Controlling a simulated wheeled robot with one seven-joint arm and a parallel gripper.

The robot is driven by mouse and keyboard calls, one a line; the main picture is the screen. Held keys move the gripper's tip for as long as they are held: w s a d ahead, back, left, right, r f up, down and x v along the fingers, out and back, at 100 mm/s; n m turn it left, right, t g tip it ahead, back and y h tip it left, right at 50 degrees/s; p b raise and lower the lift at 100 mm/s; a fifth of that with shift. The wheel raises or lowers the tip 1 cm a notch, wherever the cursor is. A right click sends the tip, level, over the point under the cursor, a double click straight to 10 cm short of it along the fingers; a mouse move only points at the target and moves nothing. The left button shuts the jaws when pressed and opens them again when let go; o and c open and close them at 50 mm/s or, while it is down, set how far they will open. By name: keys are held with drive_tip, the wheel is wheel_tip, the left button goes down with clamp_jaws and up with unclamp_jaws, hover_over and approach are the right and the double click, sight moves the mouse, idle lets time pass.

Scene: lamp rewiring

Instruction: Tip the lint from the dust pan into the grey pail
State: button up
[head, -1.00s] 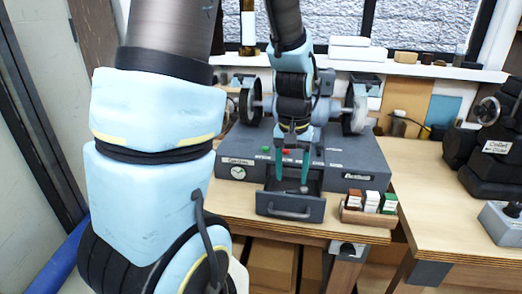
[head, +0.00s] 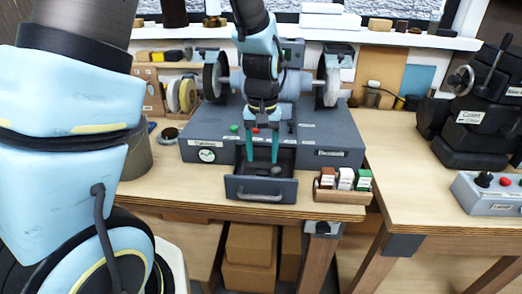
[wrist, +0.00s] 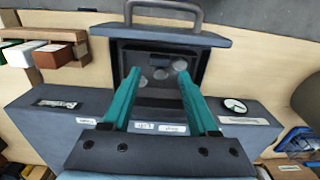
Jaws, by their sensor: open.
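The dust pan (head: 262,190) appears to be the dark, drawer-like tray with a bar handle, pulled out from the front of the grey machine base. It also shows in the wrist view (wrist: 205,40), with several small, roundish grey pieces (wrist: 160,73) inside that may be the lint. My gripper (head: 262,156) points down over the pan's opening with its teal fingers apart and nothing between them. In the wrist view my gripper (wrist: 158,75) also looks empty, apart from the handle. A grey, rounded container (head: 137,157), likely the pail, stands at left, mostly hidden behind my arm.
A wooden rack of small cartons (head: 342,186) sits right of the pan at the bench edge. Grinding wheels (head: 331,78) rise above the machine base (head: 330,140). A grey control box (head: 487,190) lies far right. Bare benchtop (head: 395,150) shows between.

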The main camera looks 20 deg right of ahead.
sight(262, 174)
drive_tip(key=shift+f+b, duration=1.6)
drive_tip(key=shift+f, duration=1.1)
clamp_jaws()
drive_tip(key=shift+s+a+r, duration=0.15)
drive_tip(key=shift+s, duration=0.25)
drive_tip(key=shift+r+p, duration=0.1)
drive_tip(key=shift+p, duration=0.2)
